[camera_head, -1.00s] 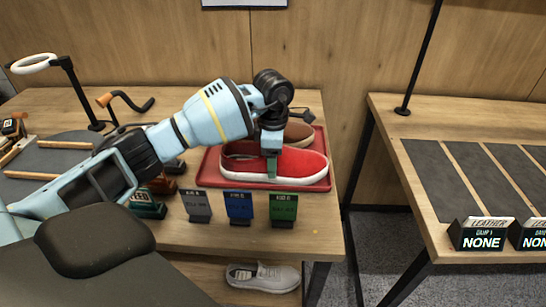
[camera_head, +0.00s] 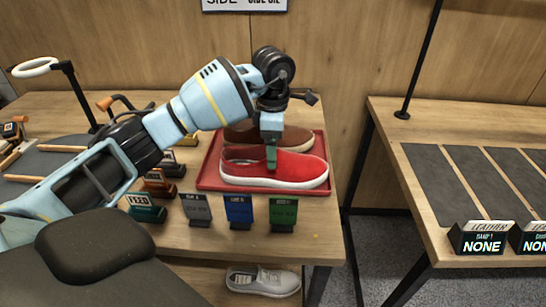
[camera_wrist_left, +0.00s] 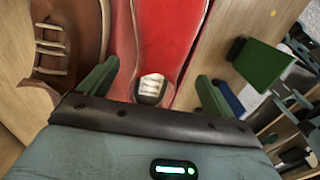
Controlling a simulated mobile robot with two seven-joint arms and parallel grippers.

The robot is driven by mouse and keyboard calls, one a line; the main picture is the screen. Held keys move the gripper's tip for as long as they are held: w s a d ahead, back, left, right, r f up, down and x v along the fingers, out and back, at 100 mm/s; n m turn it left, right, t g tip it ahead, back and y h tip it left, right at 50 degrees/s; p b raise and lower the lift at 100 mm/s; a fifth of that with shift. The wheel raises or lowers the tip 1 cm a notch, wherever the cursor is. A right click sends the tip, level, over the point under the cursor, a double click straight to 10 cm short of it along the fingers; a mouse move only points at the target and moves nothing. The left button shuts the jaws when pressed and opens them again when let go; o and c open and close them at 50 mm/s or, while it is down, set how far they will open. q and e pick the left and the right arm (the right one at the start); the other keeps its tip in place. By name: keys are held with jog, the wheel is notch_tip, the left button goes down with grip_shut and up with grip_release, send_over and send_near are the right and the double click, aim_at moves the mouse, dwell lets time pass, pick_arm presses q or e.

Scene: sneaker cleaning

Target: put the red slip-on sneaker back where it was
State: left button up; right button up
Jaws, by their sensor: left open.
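The red slip-on sneaker (camera_head: 297,169) lies on the red tray (camera_head: 208,178) at the right end of the left table, its white sole down. In the left wrist view the sneaker (camera_wrist_left: 168,35) lies ahead of my left gripper. My left gripper (camera_head: 271,160) is directly over the sneaker with its jaws apart. In the left wrist view the two green fingers of the left gripper (camera_wrist_left: 155,85) are spread wide with nothing held between them. Whether the fingers touch the sneaker is unclear. My right gripper does not show.
A brown shoe (camera_head: 245,136) lies behind the red one on the same tray. Grey, blue (camera_head: 238,210) and green (camera_head: 283,213) cards stand along the tray's front. A grey sneaker (camera_head: 262,280) is on the shelf below. The right table (camera_head: 420,180) has dark mats.

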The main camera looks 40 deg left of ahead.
pick_arm(q)
notch_tip(320, 180, up, 6)
jog(key=shift+r, duration=0.1)
dwell(0.7)
